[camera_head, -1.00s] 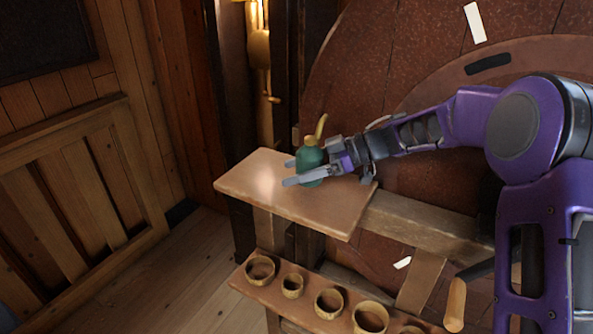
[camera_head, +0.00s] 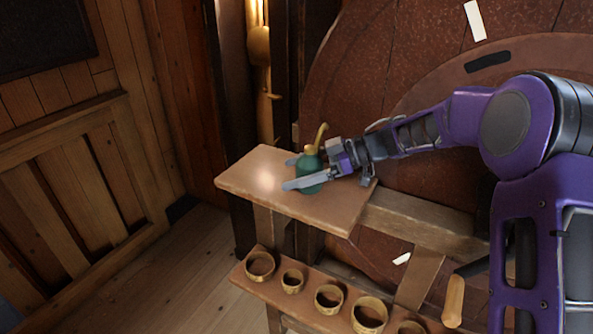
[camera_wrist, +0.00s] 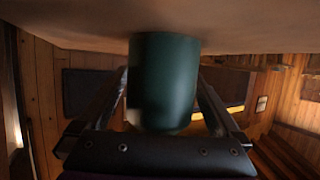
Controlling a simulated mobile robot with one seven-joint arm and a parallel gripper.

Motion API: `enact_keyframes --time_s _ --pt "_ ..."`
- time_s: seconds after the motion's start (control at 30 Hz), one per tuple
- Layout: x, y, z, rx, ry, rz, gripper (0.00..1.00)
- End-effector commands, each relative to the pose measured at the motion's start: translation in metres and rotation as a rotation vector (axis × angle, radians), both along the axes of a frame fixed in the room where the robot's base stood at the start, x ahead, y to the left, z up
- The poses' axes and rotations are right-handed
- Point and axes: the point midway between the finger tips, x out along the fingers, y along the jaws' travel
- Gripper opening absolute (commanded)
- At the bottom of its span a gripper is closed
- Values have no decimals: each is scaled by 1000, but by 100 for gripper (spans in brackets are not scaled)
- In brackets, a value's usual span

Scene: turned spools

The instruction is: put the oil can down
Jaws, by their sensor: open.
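The oil can (camera_head: 311,181) is dark green with a brass top and a slanting brass spout. It stands upright on the wooden shelf board (camera_head: 252,187), near its right part. In the wrist view, which is upside down, the green body (camera_wrist: 166,80) meets the board surface (camera_wrist: 90,38) at the top of the picture. My gripper (camera_head: 291,174) is level with the can, with one finger on each side of it. The jaws are open, and gaps show between the fingers and the can in the wrist view. The spout is out of sight there.
Below the board, a lower shelf (camera_head: 250,284) carries a row of round wooden cups (camera_head: 329,299). A large reddish-brown disc (camera_head: 400,60) stands behind my arm. The left part of the board is clear. A wooden handle (camera_head: 453,301) sticks up at lower right.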

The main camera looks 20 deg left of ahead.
Motion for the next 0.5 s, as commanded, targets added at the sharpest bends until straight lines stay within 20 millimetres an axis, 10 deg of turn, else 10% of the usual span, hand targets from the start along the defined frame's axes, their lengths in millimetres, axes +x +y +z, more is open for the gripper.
enact_keyframes --time_s 0.5 --pt "22 -52 36 0 -1 -2 100"
